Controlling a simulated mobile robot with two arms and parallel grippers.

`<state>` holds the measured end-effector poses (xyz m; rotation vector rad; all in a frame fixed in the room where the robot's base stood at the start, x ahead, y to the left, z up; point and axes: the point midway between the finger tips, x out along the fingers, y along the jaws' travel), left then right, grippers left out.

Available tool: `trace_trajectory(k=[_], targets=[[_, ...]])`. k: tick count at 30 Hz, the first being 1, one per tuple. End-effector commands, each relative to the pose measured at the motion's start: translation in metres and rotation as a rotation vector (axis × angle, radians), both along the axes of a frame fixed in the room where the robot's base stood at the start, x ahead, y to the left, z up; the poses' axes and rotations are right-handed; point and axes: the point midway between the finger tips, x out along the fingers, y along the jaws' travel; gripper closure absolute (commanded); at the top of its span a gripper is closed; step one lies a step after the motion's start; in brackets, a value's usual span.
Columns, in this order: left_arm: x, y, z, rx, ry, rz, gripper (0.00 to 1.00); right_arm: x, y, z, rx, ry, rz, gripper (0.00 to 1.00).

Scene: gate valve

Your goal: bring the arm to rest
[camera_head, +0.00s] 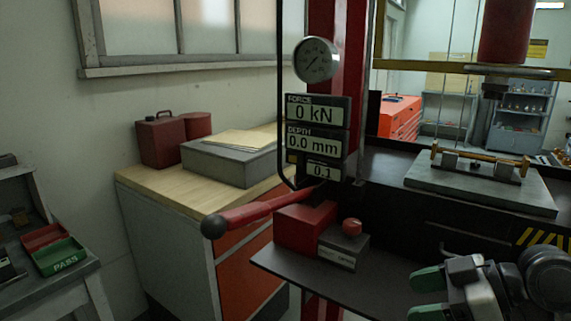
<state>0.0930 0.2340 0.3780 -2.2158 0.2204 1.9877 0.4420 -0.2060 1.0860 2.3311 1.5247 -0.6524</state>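My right gripper (426,296) is at the lower right, its arm coming in from the right edge. Its two green-tipped fingers point left and stand apart with nothing between them. It is in front of the press, to the right of the small dark shelf (285,262). The press lever (262,211) is red with a black ball at its left end; the gripper is well apart from it. My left gripper is not in view.
The press's red column (335,30) carries a dial gauge (316,60) and displays reading 0 kN and 0.0 mm. A red box (302,226) and a red-button box (343,246) sit on the shelf. A grey plate (480,187) with a brass-coloured rod lies on the press bed.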

Motion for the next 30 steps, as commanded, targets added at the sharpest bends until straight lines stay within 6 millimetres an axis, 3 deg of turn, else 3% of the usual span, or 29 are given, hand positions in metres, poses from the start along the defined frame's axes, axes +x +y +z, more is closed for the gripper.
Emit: trace_trajectory(k=[8,13,18,24,30], targets=[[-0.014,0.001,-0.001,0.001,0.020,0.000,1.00,-0.017,0.030,-0.096,-0.095,0.077,-0.054,0.30],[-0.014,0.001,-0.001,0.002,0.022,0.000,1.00,-0.044,0.045,-0.167,-0.169,0.156,-0.194,0.30],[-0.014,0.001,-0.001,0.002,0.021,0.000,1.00,-0.083,0.044,-0.225,-0.255,0.275,-0.424,0.30],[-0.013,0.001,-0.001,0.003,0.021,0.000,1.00,-0.129,0.027,-0.262,-0.356,0.409,-0.672,0.30],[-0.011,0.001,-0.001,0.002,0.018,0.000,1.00,-0.173,0.008,-0.283,-0.454,0.533,-0.877,0.30]])
